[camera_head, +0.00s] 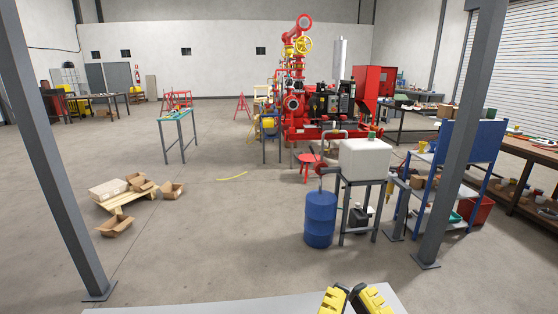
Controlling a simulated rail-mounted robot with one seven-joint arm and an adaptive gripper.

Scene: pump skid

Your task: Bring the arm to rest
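Two yellow-and-black parts, which look like the end of my arm with my gripper (350,291), show at the bottom edge, right of the middle. They are cut off by the frame, over a pale grey flat surface (240,305). The black ends lie close together with a small gap. I cannot tell whether the gripper is open or shut. No held object shows. The rest of the arm is out of view.
A blue drum (320,219) and a white tank (365,159) on a stand are ahead right. Grey posts (50,150) (461,140) flank the view. A red pump skid (310,110) stands farther back. Cartons (115,225) lie left. Mid-floor is mostly clear.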

